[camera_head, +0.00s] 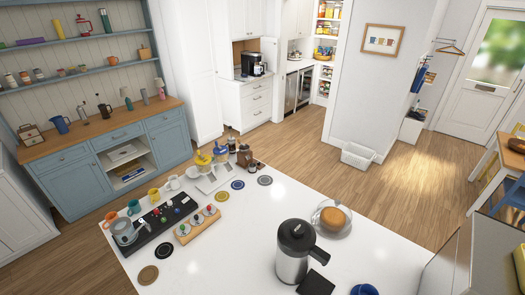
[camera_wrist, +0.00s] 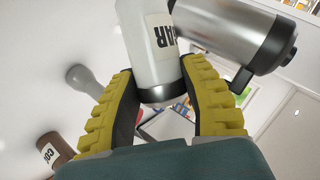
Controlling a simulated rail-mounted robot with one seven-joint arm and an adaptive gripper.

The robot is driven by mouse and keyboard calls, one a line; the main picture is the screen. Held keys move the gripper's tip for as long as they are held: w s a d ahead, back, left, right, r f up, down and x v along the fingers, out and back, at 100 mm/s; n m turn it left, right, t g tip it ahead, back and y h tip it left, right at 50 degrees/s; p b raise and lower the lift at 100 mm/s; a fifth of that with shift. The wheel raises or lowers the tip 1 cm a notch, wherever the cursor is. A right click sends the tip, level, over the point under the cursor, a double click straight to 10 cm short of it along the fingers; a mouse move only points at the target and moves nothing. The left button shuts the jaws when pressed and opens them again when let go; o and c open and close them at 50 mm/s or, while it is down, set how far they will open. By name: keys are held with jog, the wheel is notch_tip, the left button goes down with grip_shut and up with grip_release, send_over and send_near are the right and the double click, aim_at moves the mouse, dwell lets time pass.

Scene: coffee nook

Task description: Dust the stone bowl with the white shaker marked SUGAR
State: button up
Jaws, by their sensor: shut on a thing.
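In the wrist view my gripper (camera_wrist: 161,72) has its yellow ribbed fingers on both sides of a white shaker (camera_wrist: 150,60). The shaker has a dark band at its lower end in the picture, and a label with letters ending in "AR", partly cut off by the frame's top edge. The fingers are shut on it. I cannot make out my gripper for sure in the head view. I cannot pick out the stone bowl for sure in either view.
A steel jug (camera_head: 293,252) with a black lid stands on the white counter (camera_head: 235,240), near a round brown item on a dish (camera_head: 332,218). Cups and a dark tray (camera_head: 160,222) fill the left side. The wrist view shows a brown shaker (camera_wrist: 52,148) and a steel cylinder (camera_wrist: 235,35).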

jog(key=shift+s+a+r, duration=0.2)
jog(key=shift+a+r, duration=0.3)
jog(key=shift+r, duration=0.1)
jog(key=shift+s+a+r, duration=0.15)
jog(key=shift+a+r, duration=0.35)
jog(key=shift+r, duration=0.05)
jog(key=s+d+r+m+g+h, duration=0.3)
jog(key=s+r+m+h, duration=0.1)
jog(key=r, duration=0.6)
jog(key=shift+s+m, duration=0.2)
jog(key=shift+m, duration=0.4)
jog(key=shift+r, duration=0.1)
jog(key=o, duration=0.5)
jog(key=shift+c, duration=0.2)
jog(key=c, duration=0.5)
jog(key=shift+o, duration=0.2)
